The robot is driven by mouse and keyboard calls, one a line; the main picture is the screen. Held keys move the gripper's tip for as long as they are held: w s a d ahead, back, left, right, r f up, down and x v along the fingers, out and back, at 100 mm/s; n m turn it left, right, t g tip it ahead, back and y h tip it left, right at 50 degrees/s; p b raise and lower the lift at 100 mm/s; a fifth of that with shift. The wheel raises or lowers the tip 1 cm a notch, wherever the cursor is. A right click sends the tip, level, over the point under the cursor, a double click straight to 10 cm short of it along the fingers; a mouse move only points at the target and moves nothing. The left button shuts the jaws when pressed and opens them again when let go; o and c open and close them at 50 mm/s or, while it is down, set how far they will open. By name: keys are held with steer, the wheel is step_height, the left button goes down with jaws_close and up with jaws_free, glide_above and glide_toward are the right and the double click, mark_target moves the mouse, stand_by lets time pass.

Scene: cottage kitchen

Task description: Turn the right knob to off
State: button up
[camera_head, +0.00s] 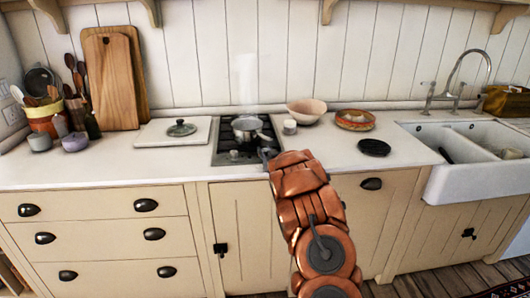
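A small dark hob (226,133) is set into the worktop. A grey metal pot (247,125) with a handle to the right stands on it, with faint steam above. A knob (234,155) shows at the hob's front edge, left of my gripper. The right knob cannot be made out; the end of my arm covers that front right corner. My copper-coloured arm reaches up from the bottom, and my dark gripper (267,154) is at the hob's front right corner. Its fingers are too small to tell open from shut, and contact with the knob cannot be told.
A pale board (160,133) with a dark-lidded dish (182,128) lies left of the hob. A small white jar (289,127), a pink bowl (307,110), an orange dish (355,119) and a black disc (374,147) are to the right. The front left worktop is clear.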

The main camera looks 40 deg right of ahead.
jaws_close()
steer(key=shift+f+b, duration=0.1)
steer(key=shift+b, duration=0.45)
steer(key=m+g+h+b, duration=0.1)
steer(key=h+b, duration=0.1)
steer(key=b, duration=0.2)
steer(key=shift+m+b, duration=0.4)
steer(key=m+g+h+b, duration=0.1)
steer(key=b, duration=0.1)
steer(key=shift+w+h+b, duration=0.1)
steer(key=shift+h+b, duration=0.3)
steer(key=shift+b, duration=0.5)
steer(key=shift+r+m+g+h+b, duration=0.2)
steer(key=shift+m+g+h+b, duration=0.5)
steer(key=shift+g+h+b, duration=0.1)
steer(key=shift+g, duration=0.3)
